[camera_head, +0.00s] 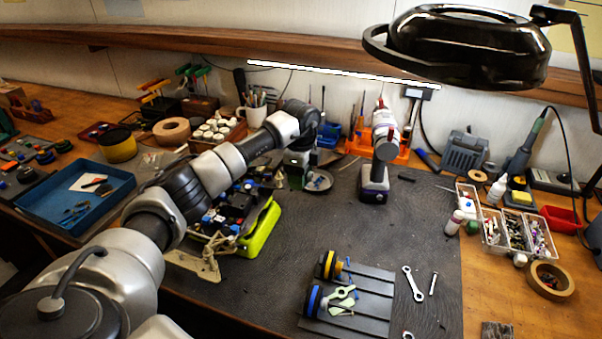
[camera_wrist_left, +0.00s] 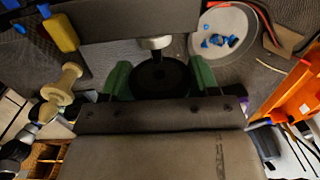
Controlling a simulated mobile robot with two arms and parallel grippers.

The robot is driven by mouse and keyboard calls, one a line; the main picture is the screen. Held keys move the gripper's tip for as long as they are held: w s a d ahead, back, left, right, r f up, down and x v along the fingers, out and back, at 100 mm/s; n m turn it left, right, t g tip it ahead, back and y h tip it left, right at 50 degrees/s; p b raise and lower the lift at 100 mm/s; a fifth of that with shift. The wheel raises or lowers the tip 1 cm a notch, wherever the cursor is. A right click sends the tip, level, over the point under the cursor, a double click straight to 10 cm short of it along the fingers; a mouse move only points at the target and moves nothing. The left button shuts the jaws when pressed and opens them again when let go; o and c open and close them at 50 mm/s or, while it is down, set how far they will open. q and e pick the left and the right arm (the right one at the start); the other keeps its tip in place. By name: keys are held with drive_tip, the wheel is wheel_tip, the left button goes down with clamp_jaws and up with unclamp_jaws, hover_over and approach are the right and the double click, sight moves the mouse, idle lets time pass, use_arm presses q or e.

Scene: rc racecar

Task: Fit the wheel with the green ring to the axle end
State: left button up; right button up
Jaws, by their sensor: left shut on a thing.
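My left gripper (camera_head: 297,168) reaches down beyond the far right side of the RC car (camera_head: 228,212). In the left wrist view its green fingers (camera_wrist_left: 160,82) are shut on a dark round wheel (camera_wrist_left: 160,76). No green ring can be made out on this wheel from here. A silver collar with a short dark pin, seemingly the axle end (camera_wrist_left: 155,43), lies right by the wheel's edge under a dark bar. I cannot tell whether they touch. My right gripper is not in view.
A round dish (camera_head: 318,181) with blue bits is close to the gripper. The mat (camera_head: 425,225) is clear at right centre.

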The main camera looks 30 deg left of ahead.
use_arm(q)
drive_tip(key=shift+s+a, duration=0.2)
drive_tip(key=shift+a, duration=0.6)
drive_tip(key=shift+s+a, duration=0.2)
drive_tip(key=shift+a, duration=0.55)
drive_tip(key=o, duration=1)
wheel_tip(320, 180, up, 11)
drive_tip(key=b, duration=0.1)
drive_tip(key=shift+s+f, duration=0.1)
